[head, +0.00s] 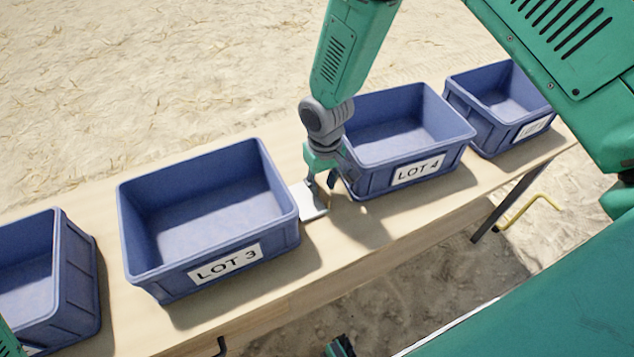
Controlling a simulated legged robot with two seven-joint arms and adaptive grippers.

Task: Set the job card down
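The job card (311,203) is a flat white piece in the gap between the LOT 3 bin and the LOT 4 bin. It appears to lie flat on the wooden table, close to the LOT 3 bin's right side. My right gripper (322,185) points down just over the card's right part. Its two dark fingers look spread apart, one over the card and one to its right. Whether a finger touches the card I cannot tell.
The blue LOT 3 bin (140,277) and LOT 4 bin (440,172) stand empty on either side of the gap. More empty blue bins stand at the far left (77,290) and far right (545,108). The wooden table (345,255) has a bare front strip.

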